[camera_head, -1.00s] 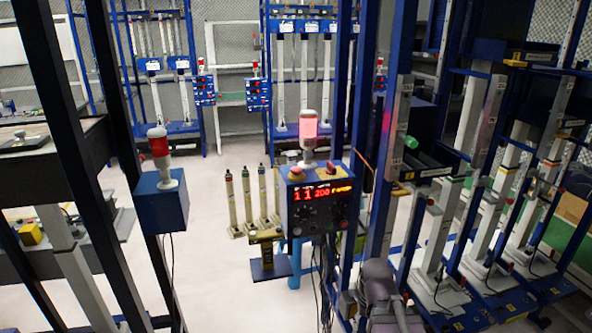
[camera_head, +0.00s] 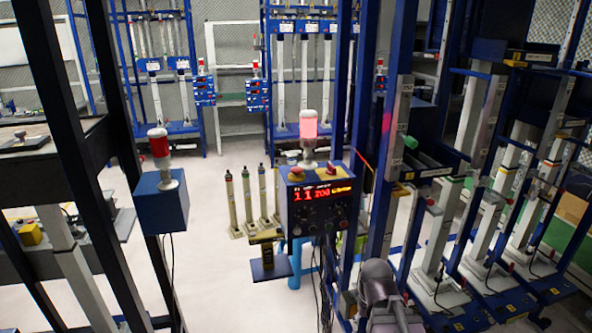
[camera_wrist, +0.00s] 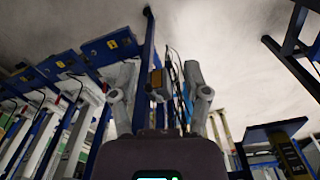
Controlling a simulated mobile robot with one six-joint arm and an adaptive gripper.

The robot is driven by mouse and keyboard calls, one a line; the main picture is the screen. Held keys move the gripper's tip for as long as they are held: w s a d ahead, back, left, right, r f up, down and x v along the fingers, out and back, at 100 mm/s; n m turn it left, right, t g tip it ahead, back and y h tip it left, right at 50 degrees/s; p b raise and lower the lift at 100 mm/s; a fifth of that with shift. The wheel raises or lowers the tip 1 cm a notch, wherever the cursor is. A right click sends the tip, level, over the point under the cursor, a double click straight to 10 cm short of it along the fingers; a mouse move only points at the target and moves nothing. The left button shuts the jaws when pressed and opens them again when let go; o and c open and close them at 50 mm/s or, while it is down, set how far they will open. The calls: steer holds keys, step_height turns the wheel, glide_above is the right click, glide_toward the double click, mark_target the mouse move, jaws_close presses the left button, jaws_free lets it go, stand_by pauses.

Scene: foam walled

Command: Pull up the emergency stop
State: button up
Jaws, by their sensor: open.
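The emergency stop (camera_head: 296,171) is a red button with a yellowish base on the top left of a blue control box (camera_head: 290,212) in the head view. Whether the button is pressed in or raised is too small to tell. A lit red lamp (camera_head: 308,130) stands behind it on the box. A grey part of my arm shows low in the head view, to the right of and below the box. In the wrist view my gripper (camera_wrist: 160,82) has its two grey fingers apart, with nothing held. The emergency stop is not identifiable in the wrist view.
Blue posts (camera_head: 362,150) rise close to the right of the box, with racks of grey columns (camera_head: 432,235) beyond. A second blue box (camera_head: 161,203) with a red lamp stands at the left. Cables hang below both boxes.

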steer(key=shift+o, duration=0.2)
steer(key=o, duration=0.3)
steer(key=shift+o, duration=0.6)
steer(key=shift+w+a, duration=0.15)
steer(key=w+a+r+n+t+y+p, duration=0.4)
steer(key=w+a+r+n+t+y, duration=0.3)
steer(key=w+a+r, duration=0.6)
steer(key=w+d+r+t+y+p, duration=0.1)
steer(key=w+r+t+y+p, duration=0.1)
steer(key=w+r+t, duration=0.6)
steer(key=w+r+p, duration=0.1)
steer(key=w+r, duration=0.3)
steer(key=r, duration=0.1)
steer(key=shift+w+r+m+t+p, duration=0.15)
steer(key=shift+w+m+t+p, duration=0.15)
steer(key=shift+w+m+p, duration=0.1)
